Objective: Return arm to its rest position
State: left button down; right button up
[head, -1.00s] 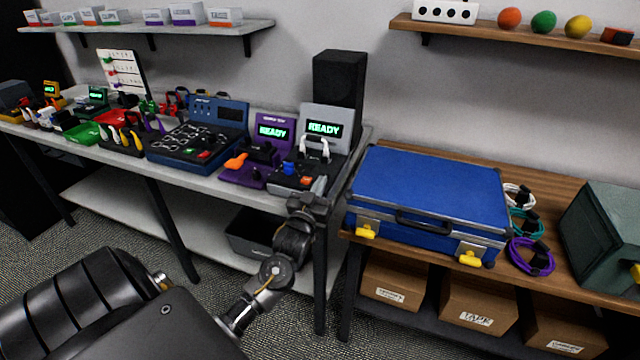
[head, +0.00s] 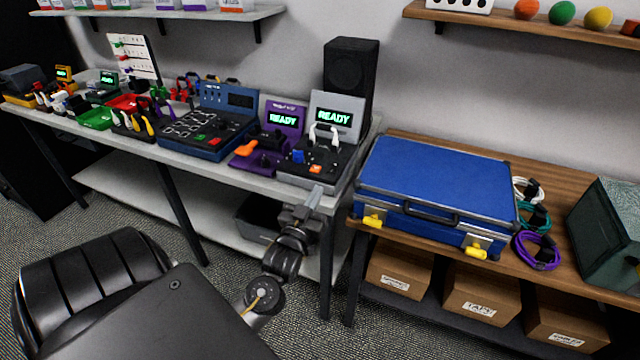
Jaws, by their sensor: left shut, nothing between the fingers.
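My left gripper (head: 314,197) is in the head view at the front edge of the grey workbench (head: 240,181), low and in front of the grey tester. Its fingers point up and away and are shut with nothing between them. It looks apart from the devices on the bench. My left arm reaches in from the lower left. My right gripper does not show.
A grey tester (head: 336,108) and a purple tester (head: 284,118) show READY on the bench. A blue case (head: 435,180) with yellow latches lies on the wooden bench to the right, beside coiled cables (head: 537,250). A dark bin (head: 258,222) sits below.

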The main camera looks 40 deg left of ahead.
pick_arm(q)
jog(key=shift+s+d+f, duration=0.1)
dwell(0.6)
jog(key=s+d+f+m+g+h, duration=0.3)
jog(key=s+d+f+g+h, duration=0.2)
jog(key=s+d+f+g, duration=0.45)
jog(key=s+d+f+m+g+h, duration=0.1)
jog(key=s+d+f+g, duration=0.25)
jog(key=s, duration=0.45)
jog(key=s+d+f+m+g+h, duration=0.1)
jog(key=s+d+f+m+g, duration=0.2)
jog(key=s, duration=0.5)
notch_tip(320, 180, down, 26)
jog(key=n+g, duration=0.1)
jog(key=s+a+f+g, duration=0.1)
jog(key=s+a+f, duration=0.1)
jog(key=s+f, duration=1.4)
jog(key=shift+s+f, duration=0.3)
jog(key=shift+s, duration=0.35)
